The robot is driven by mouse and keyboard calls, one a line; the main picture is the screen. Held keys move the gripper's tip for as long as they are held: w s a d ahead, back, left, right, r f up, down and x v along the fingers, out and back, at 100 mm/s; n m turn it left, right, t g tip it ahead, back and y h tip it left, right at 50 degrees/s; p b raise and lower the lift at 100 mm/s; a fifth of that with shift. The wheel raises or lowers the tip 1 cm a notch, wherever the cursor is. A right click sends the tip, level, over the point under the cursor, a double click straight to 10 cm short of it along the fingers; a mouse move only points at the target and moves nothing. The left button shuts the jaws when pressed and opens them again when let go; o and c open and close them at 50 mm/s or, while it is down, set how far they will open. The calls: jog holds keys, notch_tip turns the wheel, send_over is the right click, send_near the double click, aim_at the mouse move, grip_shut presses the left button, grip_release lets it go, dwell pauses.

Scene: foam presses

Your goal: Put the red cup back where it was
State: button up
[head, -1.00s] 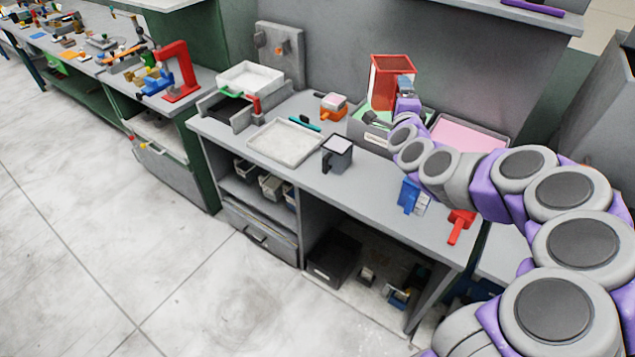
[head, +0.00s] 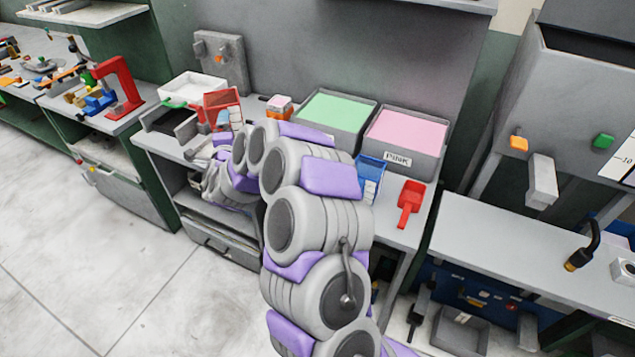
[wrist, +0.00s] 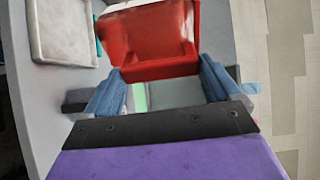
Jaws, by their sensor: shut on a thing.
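The red cup (head: 222,98) is a square, tapered container, held above the left part of the grey workbench in the head view. My gripper (head: 228,120) is shut on it from the near side. In the wrist view the red cup (wrist: 158,40) is at the far end of the blue fingers (wrist: 165,85). It appears upright, but its base and the exact contact are partly hidden by the fingers. My arm covers the middle of the bench in the head view.
Green (head: 335,108) and pink (head: 408,130) bins stand at the back right. A white tray (head: 193,86) stands back left. A shallow tray (wrist: 62,28) shows in the wrist view.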

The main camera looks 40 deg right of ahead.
jog(key=s+d+f+m+g+h+b, duration=0.2)
jog(key=s+d+f+m+g+h, duration=0.25)
jog(key=s+d+f, duration=0.35)
jog(key=s+d+f+m+g+h+b, duration=0.1)
jog(key=s+d+f+m+g+h, duration=0.35)
jog(key=d, duration=0.45)
jog(key=shift+g+y, duration=0.6)
jog(key=shift+g, duration=0.2)
jog(key=shift+s+d+f+b, duration=0.1)
jog(key=shift+s+f+b, duration=0.25)
jog(key=shift+f, duration=1.2)
jog(key=shift+s+d+f+b, duration=0.1)
jog(key=shift+f+b, duration=0.4)
jog(key=shift+f, duration=1.05)
jog(key=shift+s+d+f+b, duration=0.1)
jog(key=shift+s+f+b, duration=0.25)
jog(key=shift+f, duration=1.2)
jog(key=o, duration=0.8)
jog(key=shift+w, duration=0.1)
jog(key=shift+a, duration=0.15)
jog(key=p+v, duration=0.1)
jog(key=v, duration=1.1)
jog(key=shift+p, duration=0.35)
